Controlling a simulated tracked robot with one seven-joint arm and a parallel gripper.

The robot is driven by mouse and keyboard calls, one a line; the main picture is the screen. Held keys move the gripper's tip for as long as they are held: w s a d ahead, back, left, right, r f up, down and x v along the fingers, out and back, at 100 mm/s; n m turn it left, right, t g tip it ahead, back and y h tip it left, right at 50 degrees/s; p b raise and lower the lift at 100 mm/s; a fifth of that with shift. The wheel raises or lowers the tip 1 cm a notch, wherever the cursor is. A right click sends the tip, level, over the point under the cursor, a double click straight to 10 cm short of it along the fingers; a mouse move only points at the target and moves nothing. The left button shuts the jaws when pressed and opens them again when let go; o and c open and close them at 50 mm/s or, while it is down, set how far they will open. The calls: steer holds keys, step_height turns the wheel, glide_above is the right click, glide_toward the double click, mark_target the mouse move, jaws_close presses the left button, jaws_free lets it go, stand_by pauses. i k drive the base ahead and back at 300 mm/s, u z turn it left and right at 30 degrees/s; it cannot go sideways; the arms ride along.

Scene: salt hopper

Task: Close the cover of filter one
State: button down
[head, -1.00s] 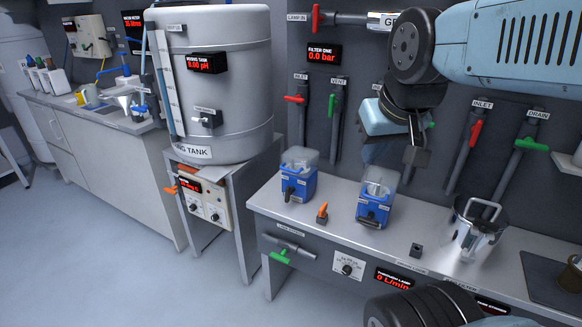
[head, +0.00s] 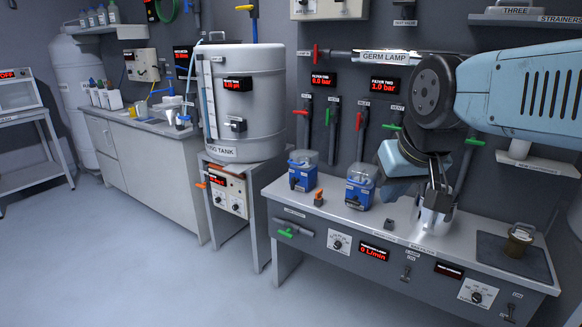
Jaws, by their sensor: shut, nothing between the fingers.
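Filter one, which I take to be the left blue unit with a clear cover (head: 303,172), stands at the left of the bench under the display reading 0.0 bar. Its clear cover (head: 303,157) shows on top, but it is too small to tell whether it is fully seated. My gripper (head: 437,198) is shut and empty, to the right of both filters, over the silver pot (head: 433,217). It partly hides the pot, and I cannot tell whether they touch.
A second blue filter (head: 360,190) stands between filter one and my gripper. A small orange-handled part (head: 318,198) and a black knob (head: 389,224) lie along the front of the bench (head: 335,212). The mixing tank (head: 250,105) is at left. A brown pot (head: 519,238) sits on a dark mat at right.

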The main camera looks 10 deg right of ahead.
mark_target(302, 160)
steer(key=u, duration=0.5)
steer(key=i, duration=1.65)
steer(key=z, duration=0.55)
steer(key=k, duration=0.95)
steer(key=z, duration=0.15)
steer(key=i, duration=0.9)
steer(key=u, duration=0.05)
